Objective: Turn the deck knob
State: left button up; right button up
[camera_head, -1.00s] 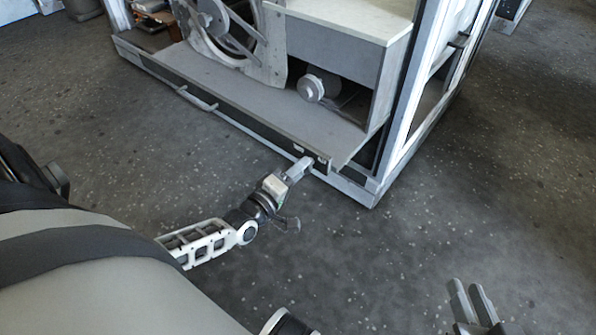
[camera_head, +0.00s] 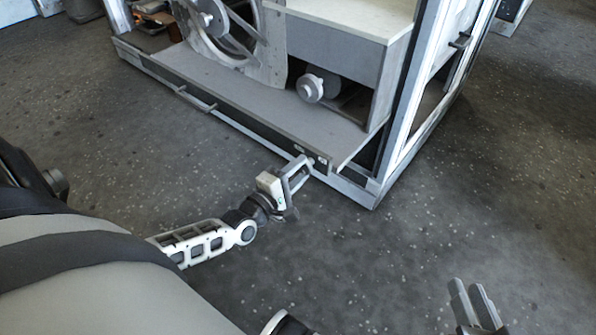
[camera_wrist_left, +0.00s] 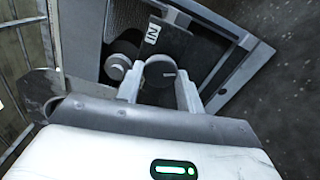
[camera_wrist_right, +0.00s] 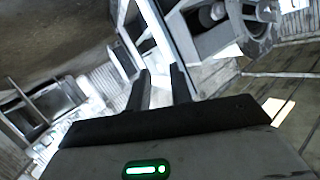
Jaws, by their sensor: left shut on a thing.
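The fingers hide the knob there. My right gripper (camera_head: 470,300) is open and empty above the floor at the lower right. Its parted fingers also show in the right wrist view (camera_wrist_right: 161,88).
A second round grey part (camera_wrist_left: 117,65) sits left of the held knob, and a white label (camera_wrist_left: 152,34) is above it. The housing's right frame post (camera_head: 403,110) rises beside the deck. The floor (camera_head: 440,220) around both grippers is clear.

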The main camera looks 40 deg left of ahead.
jog(key=shift+w+r, duration=0.1)
pick_arm(q)
jog(key=o, duration=1)
jog(key=s+a+p, duration=0.1)
jog(key=s+p, duration=0.2)
jog(key=s, duration=1.3)
pick_arm(e)
jog(key=shift+d+f+g+h, duration=0.25)
jog(key=shift+f+g, duration=0.15)
jog(key=shift+f, duration=0.2)
jog(key=shift+d+f+g+h, duration=0.25)
jog(key=shift+f+g, duration=0.15)
jog(key=shift+f, duration=0.15)
pick_arm(q)
jog(key=shift+a, duration=0.1)
pick_arm(e)
jog(key=shift+r, duration=0.15)
